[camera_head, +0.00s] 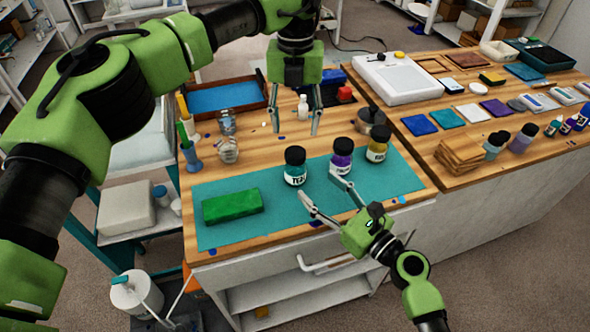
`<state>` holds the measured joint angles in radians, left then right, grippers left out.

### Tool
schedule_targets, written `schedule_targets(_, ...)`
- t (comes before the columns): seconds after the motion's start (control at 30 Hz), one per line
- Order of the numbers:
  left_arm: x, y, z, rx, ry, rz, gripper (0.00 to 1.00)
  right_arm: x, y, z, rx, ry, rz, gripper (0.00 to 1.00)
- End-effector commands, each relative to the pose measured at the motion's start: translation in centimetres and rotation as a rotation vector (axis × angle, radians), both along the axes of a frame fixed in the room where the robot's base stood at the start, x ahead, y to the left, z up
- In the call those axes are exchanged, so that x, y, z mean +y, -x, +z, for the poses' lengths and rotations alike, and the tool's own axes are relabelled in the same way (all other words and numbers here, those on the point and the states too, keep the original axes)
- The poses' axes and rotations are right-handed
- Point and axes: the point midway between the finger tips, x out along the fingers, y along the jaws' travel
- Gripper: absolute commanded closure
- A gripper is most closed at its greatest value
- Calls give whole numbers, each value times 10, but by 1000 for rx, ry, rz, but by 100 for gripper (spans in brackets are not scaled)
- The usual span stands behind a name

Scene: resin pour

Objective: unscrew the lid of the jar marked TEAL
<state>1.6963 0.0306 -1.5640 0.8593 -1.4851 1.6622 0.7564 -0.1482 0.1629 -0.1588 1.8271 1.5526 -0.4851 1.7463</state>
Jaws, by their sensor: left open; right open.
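The jar marked TEAL (295,173) stands upright on the teal mat (275,219), with its black lid (295,155) on. A purple jar (342,161) and a yellow jar (376,150), both black-lidded, stand to its right. My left gripper (295,129) is open, pointing down above the table behind the TEAL jar, with nothing between its fingers. My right gripper (320,187) is open and empty, in front of the jars, its fingers spread between the TEAL jar's right side and the purple jar's front. I cannot tell whether a finger touches a jar.
A green block (232,205) lies on the mat's left. A small white bottle (303,107) stands behind the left gripper's fingers. A metal pot (371,117) stands behind the yellow jar. A glass jar (228,150) and blue tray (224,97) are at left.

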Motion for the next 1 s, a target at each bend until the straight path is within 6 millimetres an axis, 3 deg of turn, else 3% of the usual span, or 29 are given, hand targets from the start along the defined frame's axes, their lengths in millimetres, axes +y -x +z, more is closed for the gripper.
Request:
schedule_targets(0.3, -1, 0, 0, 1, 2, -2, 52, 40, -50, 1, -2, 0, 0, 43)
schedule_targets(0.5, -1, 0, 0, 1, 3, -2, 52, 58, -72, 0, -1, 2, 1, 43)
schedule_targets(0.97, -1, 0, 0, 1, 3, -2, 52, 65, -81, 0, 0, 2, 1, 43)
schedule_targets(1.0, -1, 0, 0, 1, 3, -2, 52, 65, -81, 0, 0, 2, 1, 51)
